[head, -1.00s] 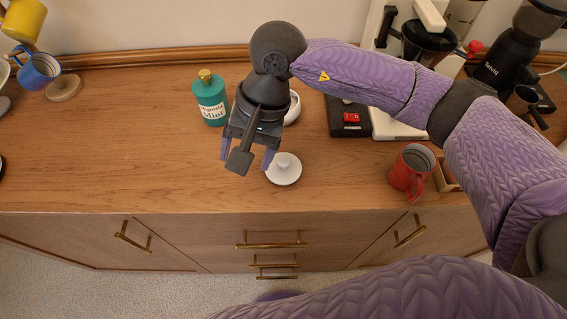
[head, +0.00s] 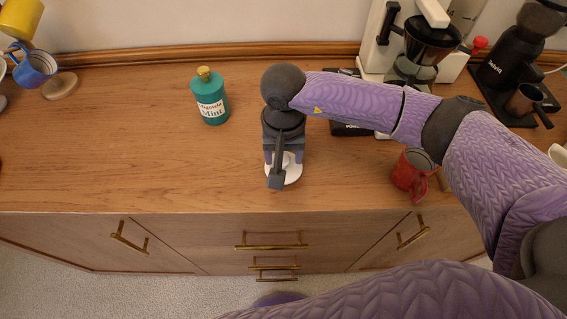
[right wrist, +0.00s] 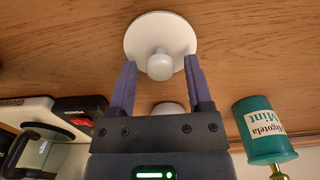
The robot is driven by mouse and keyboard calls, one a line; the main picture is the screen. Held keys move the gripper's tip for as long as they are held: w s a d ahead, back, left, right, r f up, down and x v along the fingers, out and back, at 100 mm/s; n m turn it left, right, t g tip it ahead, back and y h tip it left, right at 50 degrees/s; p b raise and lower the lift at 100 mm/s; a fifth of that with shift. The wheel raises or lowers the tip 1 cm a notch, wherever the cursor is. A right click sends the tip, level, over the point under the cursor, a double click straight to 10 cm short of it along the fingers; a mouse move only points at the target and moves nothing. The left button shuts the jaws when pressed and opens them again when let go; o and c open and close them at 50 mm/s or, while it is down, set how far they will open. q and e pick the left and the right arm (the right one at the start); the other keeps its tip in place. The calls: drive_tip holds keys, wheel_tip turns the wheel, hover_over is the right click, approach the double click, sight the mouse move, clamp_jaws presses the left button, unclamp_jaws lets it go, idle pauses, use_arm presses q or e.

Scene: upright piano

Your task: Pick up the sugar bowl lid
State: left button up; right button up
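The sugar bowl lid (head: 293,175) is a white disc with a round knob, lying on the wooden counter near its front edge. In the right wrist view the lid (right wrist: 160,30) is whole, knob toward me. My right gripper (head: 284,162) is over the lid and covers part of it in the head view. In the right wrist view its two fingers (right wrist: 160,64) are apart, one on each side of the knob, with gaps showing. A white piece, probably the sugar bowl (right wrist: 168,107), shows partly behind the gripper. My left gripper is out of view.
A teal mint bottle (head: 210,97) stands to the left of my right gripper. A red mug (head: 411,175) stands to the right, under my forearm. A coffee machine (head: 420,50) and black grinder (head: 510,65) stand at the back right. The counter's left middle is clear.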

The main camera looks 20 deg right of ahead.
clamp_jaws()
